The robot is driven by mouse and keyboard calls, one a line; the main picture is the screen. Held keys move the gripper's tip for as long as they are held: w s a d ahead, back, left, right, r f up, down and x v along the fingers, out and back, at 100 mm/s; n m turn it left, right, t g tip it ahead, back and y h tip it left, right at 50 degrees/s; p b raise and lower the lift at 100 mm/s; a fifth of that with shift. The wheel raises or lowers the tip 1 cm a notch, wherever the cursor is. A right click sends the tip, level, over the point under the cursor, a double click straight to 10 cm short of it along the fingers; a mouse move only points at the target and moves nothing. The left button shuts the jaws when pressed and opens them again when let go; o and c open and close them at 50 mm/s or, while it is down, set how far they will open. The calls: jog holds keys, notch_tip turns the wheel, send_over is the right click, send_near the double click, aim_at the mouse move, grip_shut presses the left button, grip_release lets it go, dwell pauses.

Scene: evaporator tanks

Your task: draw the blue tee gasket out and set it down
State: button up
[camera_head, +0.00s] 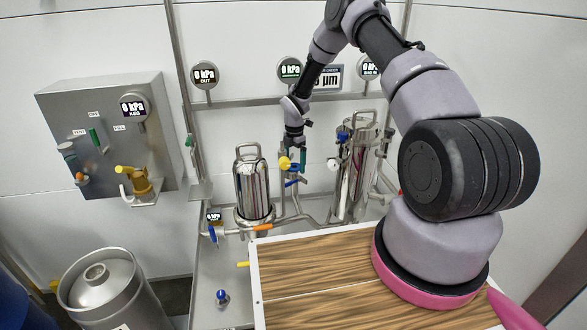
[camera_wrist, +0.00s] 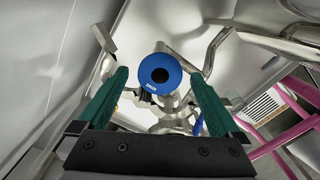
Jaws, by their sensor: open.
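The blue tee gasket (camera_wrist: 160,64) shows in the wrist view as a thick blue ring with a dark centre hole and a small white label. It sits in line with the gap between the two green fingers of my gripper (camera_wrist: 159,75), with space at each side. How far it lies beyond the fingertips is hard to tell. Steel pipework shows behind and below it. In the head view my gripper (camera_head: 297,157) points down among the pipes between two steel vessels; I cannot pick the gasket out there for certain.
A steel vessel (camera_head: 253,190) stands left of my gripper and a taller one (camera_head: 352,175) right. A yellow knob (camera_head: 284,163) is close by. A wood-topped table (camera_head: 320,275) in front has bare surface. A steel keg (camera_head: 105,292) stands at lower left.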

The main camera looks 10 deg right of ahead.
aim_at(294, 167)
jog(key=shift+c, duration=0.3)
jog(key=c, duration=1.5)
jog(key=shift+r, duration=0.7)
jog(key=shift+r, duration=2.95)
